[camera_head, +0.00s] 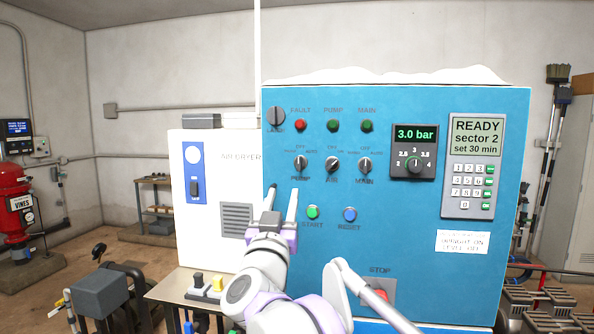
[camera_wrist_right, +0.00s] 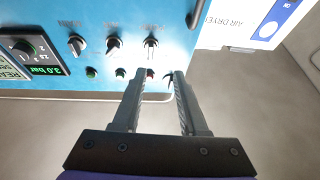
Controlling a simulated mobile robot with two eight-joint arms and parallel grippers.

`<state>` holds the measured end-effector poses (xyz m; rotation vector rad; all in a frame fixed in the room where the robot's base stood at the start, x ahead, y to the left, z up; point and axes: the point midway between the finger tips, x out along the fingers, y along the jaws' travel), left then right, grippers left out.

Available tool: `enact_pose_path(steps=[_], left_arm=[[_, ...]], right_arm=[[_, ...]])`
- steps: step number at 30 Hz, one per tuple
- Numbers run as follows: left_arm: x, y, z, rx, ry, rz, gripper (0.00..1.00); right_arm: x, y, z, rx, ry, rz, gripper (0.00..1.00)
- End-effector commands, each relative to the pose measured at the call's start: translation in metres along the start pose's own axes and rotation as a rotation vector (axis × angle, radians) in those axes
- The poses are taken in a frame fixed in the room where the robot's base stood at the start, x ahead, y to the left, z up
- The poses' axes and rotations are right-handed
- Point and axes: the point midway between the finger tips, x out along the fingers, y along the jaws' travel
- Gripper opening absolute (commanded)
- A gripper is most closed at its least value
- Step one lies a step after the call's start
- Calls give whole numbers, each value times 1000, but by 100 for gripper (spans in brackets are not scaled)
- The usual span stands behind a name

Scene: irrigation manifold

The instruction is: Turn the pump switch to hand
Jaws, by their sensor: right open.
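The pump switch (camera_head: 300,162) is a dark round selector knob with a light pointer on the blue panel, at the left of a row of three; its pointer looks about upright, toward the off mark. It also shows in the right wrist view (camera_wrist_right: 150,43), where the picture is upside down. My right gripper (camera_head: 282,190) is open and empty, below and left of the switch in the head view. Its fingertips (camera_wrist_right: 160,73) are apart, with the red fault lamp (camera_wrist_right: 150,73) seen between them. No contact with the switch shows. My left gripper is not in view.
The air switch (camera_head: 332,164) and main switch (camera_head: 365,164) sit right of the pump switch. A green start button (camera_head: 313,212) and blue reset button (camera_head: 350,214) are below. The white air dryer (camera_head: 210,215) stands left of the panel. A red stop button (camera_head: 381,294) is low down.

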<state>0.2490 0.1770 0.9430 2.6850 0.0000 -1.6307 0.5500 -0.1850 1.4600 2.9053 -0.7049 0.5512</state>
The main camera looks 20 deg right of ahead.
Motion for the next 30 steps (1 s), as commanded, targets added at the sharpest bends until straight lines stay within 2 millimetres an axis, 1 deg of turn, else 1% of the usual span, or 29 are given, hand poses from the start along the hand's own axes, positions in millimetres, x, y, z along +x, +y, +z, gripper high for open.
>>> enact_pose_path(steps=[2,5,8,15,18,21,25,30], left_arm=[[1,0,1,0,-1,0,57],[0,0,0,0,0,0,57],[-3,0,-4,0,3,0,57],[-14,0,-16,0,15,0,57],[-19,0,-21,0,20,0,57],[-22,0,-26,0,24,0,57],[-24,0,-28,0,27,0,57],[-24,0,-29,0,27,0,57]], right_arm=[[4,5,-5,-10,9,49,42],[9,9,-8,-16,13,73,42],[21,11,-9,-18,15,77,42],[67,15,-11,-16,17,76,42],[85,16,-12,-16,16,75,42],[98,16,-11,-14,16,74,42],[109,17,-10,-15,15,72,42],[112,17,-9,-15,14,71,42]])
